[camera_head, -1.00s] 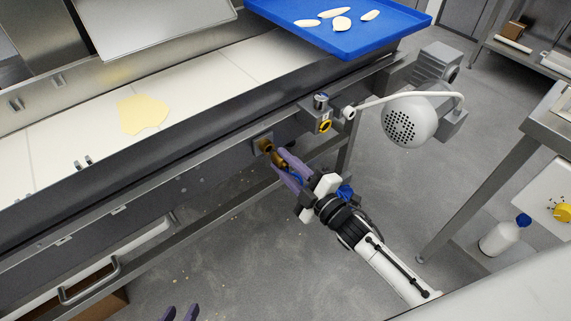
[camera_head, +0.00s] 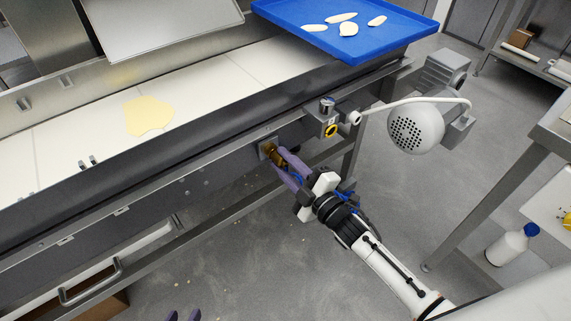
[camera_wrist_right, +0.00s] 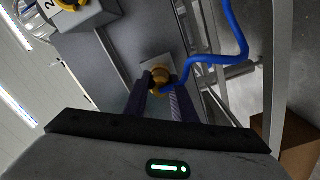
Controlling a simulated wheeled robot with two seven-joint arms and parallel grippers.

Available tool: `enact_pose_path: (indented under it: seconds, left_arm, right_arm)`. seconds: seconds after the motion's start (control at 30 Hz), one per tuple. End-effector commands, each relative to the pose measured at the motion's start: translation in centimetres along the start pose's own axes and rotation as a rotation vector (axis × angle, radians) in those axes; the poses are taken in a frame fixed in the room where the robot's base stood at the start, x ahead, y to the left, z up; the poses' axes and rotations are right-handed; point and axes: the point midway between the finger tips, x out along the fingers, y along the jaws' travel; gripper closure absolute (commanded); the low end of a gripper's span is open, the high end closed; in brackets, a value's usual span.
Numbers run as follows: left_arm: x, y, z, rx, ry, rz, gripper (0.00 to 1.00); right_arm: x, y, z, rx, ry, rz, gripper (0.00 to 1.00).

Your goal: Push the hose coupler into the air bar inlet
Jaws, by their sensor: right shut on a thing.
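My right gripper (camera_head: 284,164) is at the side of the conveyor, its purple fingers shut on the brass hose coupler (camera_head: 276,157). In the right wrist view the coupler (camera_wrist_right: 160,76) sits between the fingertips, against or right in front of a square grey plate (camera_wrist_right: 157,60) on the machine's side. The air bar inlet is hidden behind the coupler, so I cannot tell how deep the coupler sits. A blue hose (camera_wrist_right: 232,40) runs from near the coupler to the upper right. Only the purple fingertips of my left gripper (camera_head: 183,315) show at the bottom edge, apart from each other.
A valve block with a yellow ring (camera_head: 330,130) is mounted right of the coupler. A grey perforated round housing (camera_head: 416,128) with a white pipe stands further right. A blue tray (camera_head: 385,45) with pasta pieces is above. A steel rail runs below the conveyor.

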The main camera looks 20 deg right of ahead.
Motion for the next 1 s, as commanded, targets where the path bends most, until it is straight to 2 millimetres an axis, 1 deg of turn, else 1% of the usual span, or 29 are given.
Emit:
enact_pose_path:
  seconds: [0.8,0.83,0.93,1.0]
  left_arm:
    - [-0.05,0.0,-0.11,0.0,0.001,0.0,0.69]
    - [-0.05,0.0,-0.11,0.0,0.001,0.0,0.69]
    - [-0.05,0.0,-0.11,0.0,0.001,0.0,0.69]
    - [-0.05,0.0,-0.11,0.001,0.001,0.0,0.69]
  right_arm:
    - [0.19,0.05,-0.04,0.0,0.0,0.001,0.99]
    - [0.19,0.05,-0.04,0.0,0.0,0.001,0.73]
    - [0.18,0.04,-0.03,0.0,0.0,0.001,0.56]
    - [0.17,0.02,-0.03,0.0,0.0,0.0,0.54]
